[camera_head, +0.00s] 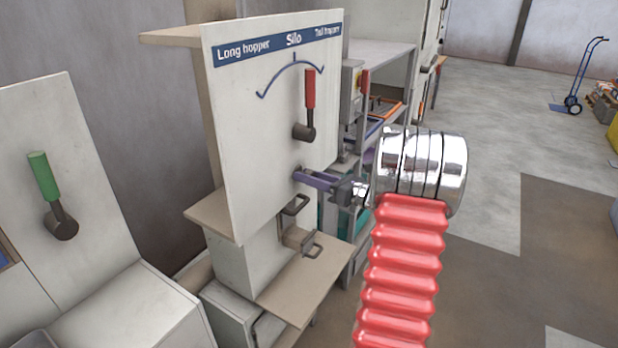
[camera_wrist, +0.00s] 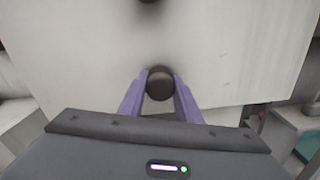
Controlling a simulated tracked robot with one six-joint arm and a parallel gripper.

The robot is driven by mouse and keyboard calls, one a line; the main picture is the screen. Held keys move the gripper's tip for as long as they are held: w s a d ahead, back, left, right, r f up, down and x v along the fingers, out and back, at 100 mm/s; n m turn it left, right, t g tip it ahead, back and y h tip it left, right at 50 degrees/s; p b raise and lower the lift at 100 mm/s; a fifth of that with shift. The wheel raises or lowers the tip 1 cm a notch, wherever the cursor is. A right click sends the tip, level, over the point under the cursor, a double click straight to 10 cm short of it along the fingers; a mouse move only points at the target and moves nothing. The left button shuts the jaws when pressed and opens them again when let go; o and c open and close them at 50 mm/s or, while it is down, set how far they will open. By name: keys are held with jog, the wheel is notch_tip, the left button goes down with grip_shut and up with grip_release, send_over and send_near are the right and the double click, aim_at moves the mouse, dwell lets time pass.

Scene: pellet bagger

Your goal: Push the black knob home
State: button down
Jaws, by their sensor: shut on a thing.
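The black knob (camera_wrist: 160,84) is on the pale panel, below the red-handled lever. In the wrist view my gripper (camera_wrist: 160,78) has its two purple fingers on either side of the knob, shut on it. In the head view my gripper (camera_head: 298,175) reaches the lower part of the panel face from the right. The knob is mostly hidden behind the fingers there. How far the knob stands out from the panel I cannot tell.
The panel (camera_head: 250,130) carries a red-handled lever (camera_head: 309,95) above the knob. Below are metal handles (camera_head: 297,205) and a beige shelf (camera_head: 300,290). A green-handled lever (camera_head: 45,180) is on another panel at left. Open floor (camera_head: 490,150) lies at right.

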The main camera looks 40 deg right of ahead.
jog(key=c, duration=1.3)
grip_release()
jog(key=shift+w, duration=0.2)
jog(key=shift+s, duration=0.1)
jog(key=v, duration=1.3)
jog(key=shift+s, duration=0.3)
jog(key=shift+d+f, duration=0.1)
jog(key=shift+d, duration=0.1)
